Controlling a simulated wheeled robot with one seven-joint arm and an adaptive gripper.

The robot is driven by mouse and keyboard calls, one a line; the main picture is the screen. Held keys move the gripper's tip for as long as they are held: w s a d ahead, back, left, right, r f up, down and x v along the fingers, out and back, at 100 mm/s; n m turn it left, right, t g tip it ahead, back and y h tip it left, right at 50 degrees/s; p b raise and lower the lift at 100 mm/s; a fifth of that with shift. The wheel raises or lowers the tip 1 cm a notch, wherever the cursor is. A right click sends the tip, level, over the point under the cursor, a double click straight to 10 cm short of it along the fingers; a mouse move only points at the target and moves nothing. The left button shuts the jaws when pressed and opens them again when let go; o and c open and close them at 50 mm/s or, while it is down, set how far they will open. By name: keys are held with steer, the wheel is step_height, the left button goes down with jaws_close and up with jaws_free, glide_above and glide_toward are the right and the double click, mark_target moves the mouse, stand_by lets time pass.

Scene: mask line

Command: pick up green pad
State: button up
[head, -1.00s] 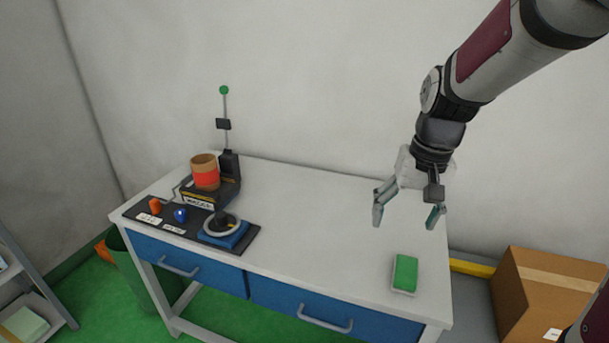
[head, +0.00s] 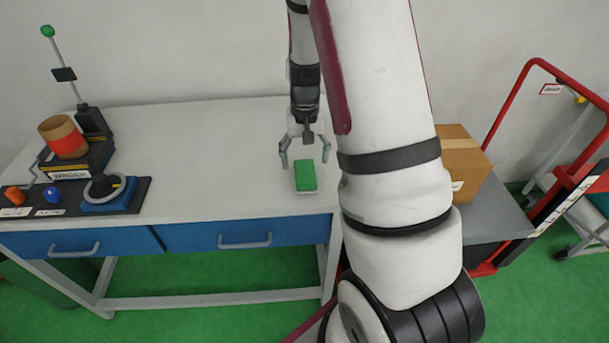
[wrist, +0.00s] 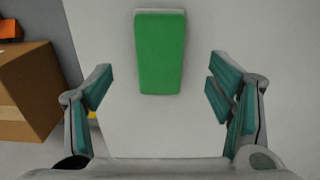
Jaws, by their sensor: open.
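The green pad (head: 305,176) lies on the white table top (head: 215,135), near its front right edge, with a thin pale layer under the green. My gripper (head: 304,161) is above and slightly behind the pad in the head view, fingers pointing down. In the wrist view the pad (wrist: 160,53) lies ahead of my gripper (wrist: 163,95), in line with the gap between the fingers. The fingers are wide apart and empty, and do not touch the pad.
On the table's left stand an orange-brown cup (head: 63,138) on a black device, a blue-based dial (head: 107,192) and a rod with a green ball (head: 47,31). A cardboard box (head: 463,160) and red-framed cart (head: 520,90) are right of the table. The table's middle is clear.

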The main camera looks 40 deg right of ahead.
mark_target(305, 171)
steer(key=shift+w+d+f, duration=0.1)
steer(key=shift+f, duration=1.45)
steer(key=shift+w+d+f, duration=0.1)
steer(key=shift+f, duration=1.4)
steer(key=c, duration=1.2)
